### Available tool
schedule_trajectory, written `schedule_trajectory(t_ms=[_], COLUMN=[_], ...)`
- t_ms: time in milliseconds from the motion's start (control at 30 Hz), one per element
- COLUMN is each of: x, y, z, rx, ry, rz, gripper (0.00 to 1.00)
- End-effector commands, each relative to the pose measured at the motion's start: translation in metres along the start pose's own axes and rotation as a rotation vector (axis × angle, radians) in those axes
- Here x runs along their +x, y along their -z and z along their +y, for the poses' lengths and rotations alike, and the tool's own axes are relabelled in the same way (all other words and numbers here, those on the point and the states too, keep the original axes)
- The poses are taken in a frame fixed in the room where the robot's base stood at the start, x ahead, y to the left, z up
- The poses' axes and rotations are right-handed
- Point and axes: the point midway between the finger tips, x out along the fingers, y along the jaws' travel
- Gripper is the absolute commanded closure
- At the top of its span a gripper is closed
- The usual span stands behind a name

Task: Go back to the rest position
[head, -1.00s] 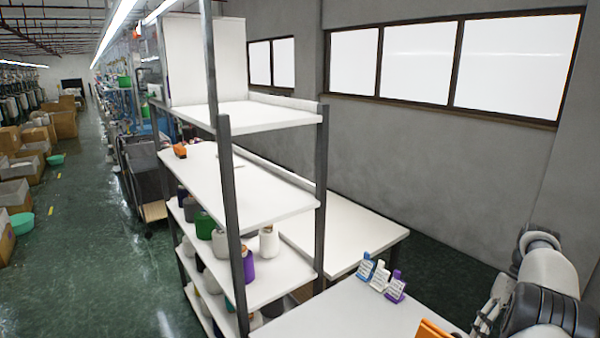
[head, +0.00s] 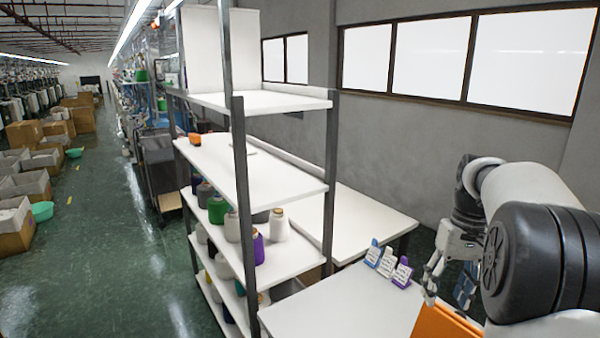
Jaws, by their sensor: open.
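My gripper (head: 449,284) is at the right of the head view, hanging from my white and black arm. It is open, and I see nothing between its fingers. It is just right of the white table (head: 335,305) and above an orange object (head: 440,325) at the bottom edge. The lower part of that object is cut off by the frame. Three small label stands, one blue (head: 374,252), one white (head: 386,263) and one purple (head: 403,272), stand on the table left of my gripper.
A white shelf rack (head: 245,170) with dark posts holds several yarn cones, among them a green one (head: 217,209) and a purple one (head: 258,246). Another white table (head: 355,220) stands behind. Cardboard boxes (head: 15,230) line the left; the green floor (head: 110,250) between is clear.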

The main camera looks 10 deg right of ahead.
Motion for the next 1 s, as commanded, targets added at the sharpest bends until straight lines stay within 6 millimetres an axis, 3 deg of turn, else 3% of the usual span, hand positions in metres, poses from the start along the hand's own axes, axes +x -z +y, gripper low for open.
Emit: schedule_trajectory(t_ms=[33,200,367,500,733,900,1000], x=[-0.003,-0.006,0.008,0.035,0.091,0.117,0.122], y=[-0.012,-0.057,-0.111,-0.160,-0.227,-0.248,-0.252], z=[-0.025,-0.090,-0.138,-0.168,-0.190,-0.194,-0.194], rx=[-0.023,-0.078,-0.133,-0.182,-0.253,-0.278,-0.281], ry=[-0.020,-0.066,-0.091,-0.096,-0.077,-0.062,-0.059], rz=[0.029,0.124,0.220,0.307,0.431,0.477,0.486], gripper=[0.49,0.49,0.49,0.49,0.49,0.49,0.49])
